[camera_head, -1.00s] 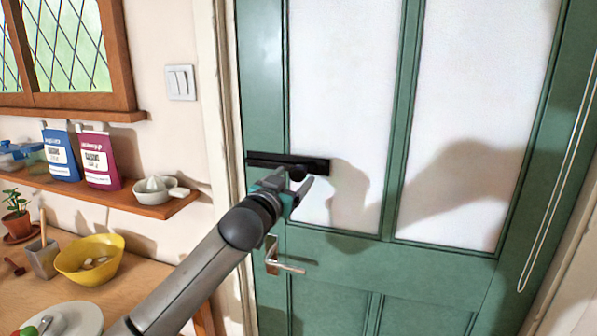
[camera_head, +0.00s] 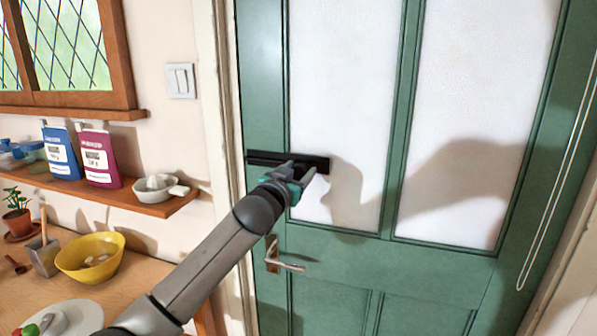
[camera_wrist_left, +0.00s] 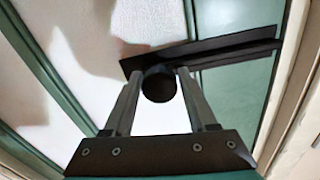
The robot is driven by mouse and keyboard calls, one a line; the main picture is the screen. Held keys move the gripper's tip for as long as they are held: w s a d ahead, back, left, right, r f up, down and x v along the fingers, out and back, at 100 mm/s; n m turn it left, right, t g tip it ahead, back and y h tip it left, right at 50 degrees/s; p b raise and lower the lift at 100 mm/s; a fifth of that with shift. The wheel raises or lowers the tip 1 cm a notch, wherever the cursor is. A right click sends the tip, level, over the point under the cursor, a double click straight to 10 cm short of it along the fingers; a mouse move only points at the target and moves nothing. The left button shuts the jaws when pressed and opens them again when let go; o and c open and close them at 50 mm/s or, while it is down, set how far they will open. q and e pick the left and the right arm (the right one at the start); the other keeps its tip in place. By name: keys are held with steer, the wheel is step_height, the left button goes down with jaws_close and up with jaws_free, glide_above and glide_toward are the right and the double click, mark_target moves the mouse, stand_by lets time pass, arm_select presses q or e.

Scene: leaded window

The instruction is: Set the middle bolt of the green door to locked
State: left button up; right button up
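The middle bolt (camera_head: 262,158) is a black horizontal bar on the green door (camera_head: 340,262), near the door's left edge in the head view. The left wrist view also shows the bolt bar (camera_wrist_left: 235,46), with its round black knob (camera_wrist_left: 158,86) below it. My left gripper (camera_head: 303,176) is at the bolt in the head view and covers the knob there. In the left wrist view my left gripper (camera_wrist_left: 160,74) has one finger on each side of the knob, with narrow gaps that look open; contact is hard to tell. My right gripper is not in view.
A metal door handle (camera_head: 284,261) sits below the bolt. A pull cord (camera_head: 556,190) hangs at the right. The wooden shelf (camera_head: 160,206) and counter with a yellow bowl (camera_head: 90,258) are at the left.

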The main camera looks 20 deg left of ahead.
arm_select(q)
jaws_close()
stand_by(1.0)
